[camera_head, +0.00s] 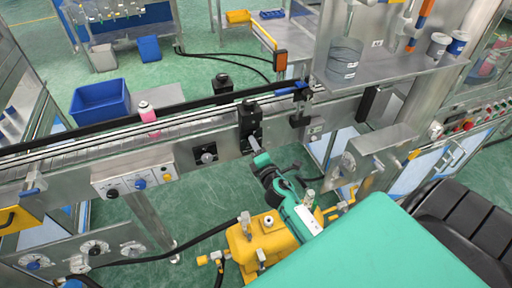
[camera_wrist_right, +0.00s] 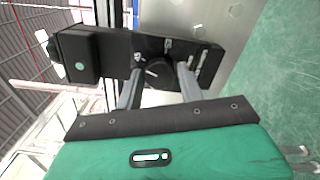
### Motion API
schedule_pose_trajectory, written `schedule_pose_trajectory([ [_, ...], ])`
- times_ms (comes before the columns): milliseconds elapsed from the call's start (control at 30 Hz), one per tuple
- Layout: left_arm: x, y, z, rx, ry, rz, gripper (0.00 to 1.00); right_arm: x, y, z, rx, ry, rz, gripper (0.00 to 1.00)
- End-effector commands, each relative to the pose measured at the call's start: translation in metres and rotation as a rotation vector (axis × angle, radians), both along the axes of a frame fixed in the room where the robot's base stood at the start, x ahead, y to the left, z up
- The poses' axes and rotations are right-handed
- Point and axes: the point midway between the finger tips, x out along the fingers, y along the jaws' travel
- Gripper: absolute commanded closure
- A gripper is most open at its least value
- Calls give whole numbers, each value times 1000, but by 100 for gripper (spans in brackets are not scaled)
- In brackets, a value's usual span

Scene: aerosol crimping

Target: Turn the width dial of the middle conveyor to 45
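The width dial (camera_wrist_right: 156,72) is a dark round knob with a pale pointer mark, on a black bracket (camera_wrist_right: 110,50) in the right wrist view. The bracket (camera_head: 249,118) also shows on the front side of the middle conveyor (camera_head: 185,130) in the head view, where the dial cannot be made out. My right gripper (camera_head: 261,138) is at the bracket. In the wrist view its two grey fingers (camera_wrist_right: 159,84) stand on either side of the dial, apart, with a small gap at the right finger. The scale figures are not readable. My left gripper is not in view.
A panel with another dark knob (camera_head: 208,154) is left of the bracket. A pink bottle with a white cap (camera_head: 148,117) stands on the conveyor. A blue bin (camera_head: 101,102) is behind it. A yellow machine (camera_head: 262,243) stands low in front, close to my right arm.

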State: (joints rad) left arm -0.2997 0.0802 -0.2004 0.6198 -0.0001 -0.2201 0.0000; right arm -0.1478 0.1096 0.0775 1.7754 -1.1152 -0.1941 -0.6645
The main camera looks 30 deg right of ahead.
Motion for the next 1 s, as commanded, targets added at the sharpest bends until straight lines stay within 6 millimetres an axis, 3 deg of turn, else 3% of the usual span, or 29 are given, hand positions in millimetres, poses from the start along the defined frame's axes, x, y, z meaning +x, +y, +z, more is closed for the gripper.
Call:
schedule_pose_trajectory([
  [67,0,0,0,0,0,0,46,0,0,0,-1,0,0,45],
  [467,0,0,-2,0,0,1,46,-6,1,-1,-1,1,1,45],
  [667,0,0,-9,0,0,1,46,-33,8,-3,-1,2,2,45],
  [1000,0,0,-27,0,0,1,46,-95,23,-4,1,2,0,45],
])
